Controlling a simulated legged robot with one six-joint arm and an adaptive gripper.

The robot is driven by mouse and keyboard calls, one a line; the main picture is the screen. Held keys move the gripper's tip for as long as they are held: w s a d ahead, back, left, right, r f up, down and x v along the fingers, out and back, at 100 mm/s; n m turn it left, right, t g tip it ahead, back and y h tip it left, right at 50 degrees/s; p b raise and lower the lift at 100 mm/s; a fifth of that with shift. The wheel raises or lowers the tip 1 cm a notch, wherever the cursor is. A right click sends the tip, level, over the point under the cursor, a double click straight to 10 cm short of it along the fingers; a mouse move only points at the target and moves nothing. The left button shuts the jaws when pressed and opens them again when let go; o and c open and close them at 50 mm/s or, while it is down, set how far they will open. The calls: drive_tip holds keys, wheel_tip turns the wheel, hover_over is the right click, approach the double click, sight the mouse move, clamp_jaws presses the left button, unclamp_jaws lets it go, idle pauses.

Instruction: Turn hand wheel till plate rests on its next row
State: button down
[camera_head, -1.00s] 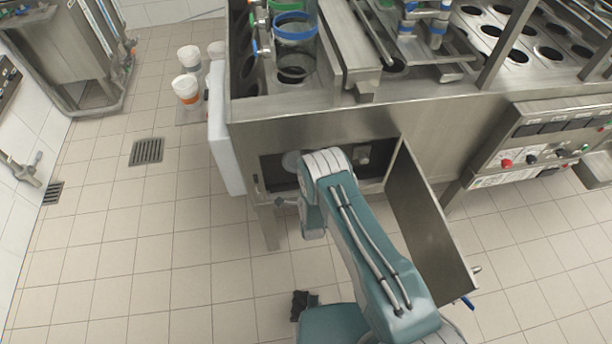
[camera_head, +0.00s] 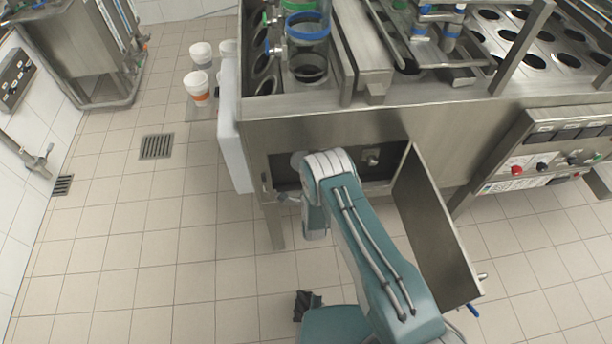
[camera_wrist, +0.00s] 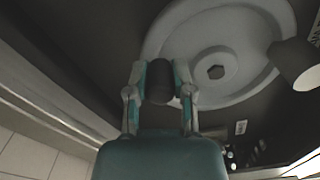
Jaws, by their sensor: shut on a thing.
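My gripper (camera_wrist: 158,84) is shut on the wheel's dark round handle (camera_wrist: 159,80), at the wheel's lower left in that view. In the head view my arm reaches into the open cabinet in the machine's front, and my gripper is hidden there. A pale edge, probably the wheel (camera_head: 297,159), shows left of my arm. A metal plate with rows of round holes (camera_head: 508,51) lies on the machine top; its resting on a row cannot be told.
An open cabinet door (camera_head: 432,235) hangs close to the right of my arm. A grey cylinder (camera_wrist: 296,64) sits right of the wheel. White cups (camera_head: 197,84) stand left of the machine. The tiled floor at left is mostly clear, with a drain grate (camera_head: 156,147).

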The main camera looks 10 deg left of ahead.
drive_tip(key=shift+s+a+f, duration=0.1)
drive_tip(key=shift+a+f, duration=0.05)
drive_tip(key=shift+c, duration=2.4)
unclamp_jaws()
drive_tip(key=shift+s, duration=0.35)
drive_tip(key=v, duration=1.1)
